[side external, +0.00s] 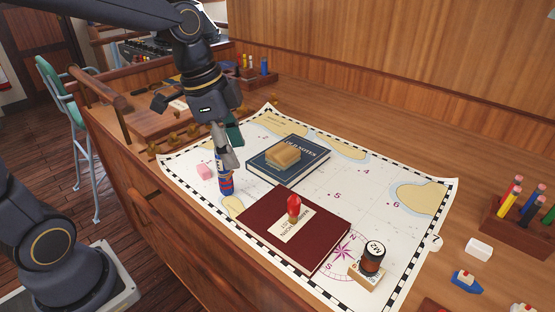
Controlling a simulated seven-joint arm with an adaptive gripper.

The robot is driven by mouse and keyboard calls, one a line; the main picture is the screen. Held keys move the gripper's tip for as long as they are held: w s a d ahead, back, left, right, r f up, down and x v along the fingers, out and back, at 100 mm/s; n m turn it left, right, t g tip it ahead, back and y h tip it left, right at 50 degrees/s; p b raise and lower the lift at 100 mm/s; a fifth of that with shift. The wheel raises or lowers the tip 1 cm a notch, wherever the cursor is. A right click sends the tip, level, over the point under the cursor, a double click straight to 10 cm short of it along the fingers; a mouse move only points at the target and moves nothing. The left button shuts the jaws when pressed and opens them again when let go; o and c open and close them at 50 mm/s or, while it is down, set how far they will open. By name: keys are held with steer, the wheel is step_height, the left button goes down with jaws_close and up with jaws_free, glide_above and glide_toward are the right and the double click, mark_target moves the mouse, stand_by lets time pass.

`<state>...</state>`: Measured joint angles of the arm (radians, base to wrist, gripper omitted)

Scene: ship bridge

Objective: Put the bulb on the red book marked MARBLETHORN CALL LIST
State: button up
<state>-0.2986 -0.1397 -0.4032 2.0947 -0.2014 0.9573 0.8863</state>
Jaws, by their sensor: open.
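The red book (270,238) lies flat on the chart, with a pale label (290,228) whose lettering is partly covered. A small red bulb (294,201) with a brass-coloured base stands on the label, apart from my gripper. My gripper (222,152) is open, to the upper left of the red book, pointing down. A blue-and-red banded cylinder (226,186) stands just below its fingers. I cannot tell whether they touch it.
A dark blue book (265,171) with a tan block (283,155) lies behind the red book. A pink block (205,172) is at left. A stamp-like object (373,257) stands at front right. A pen holder (510,236) and toy boats (466,281) are far right. The chart's right side (370,180) is mostly clear.

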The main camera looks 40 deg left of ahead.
steer(key=s+a+n+t, duration=0.1)
steer(key=s+a+n, duration=0.2)
steer(key=s+n, duration=0.2)
steer(key=s+a+r+n+t+y, duration=0.1)
steer(key=s+a+n+t, duration=0.1)
steer(key=s+a+n, duration=0.2)
steer(key=shift+s+r+n, duration=0.2)
steer(key=shift+s+n, duration=0.4)
steer(key=shift+s, duration=0.65)
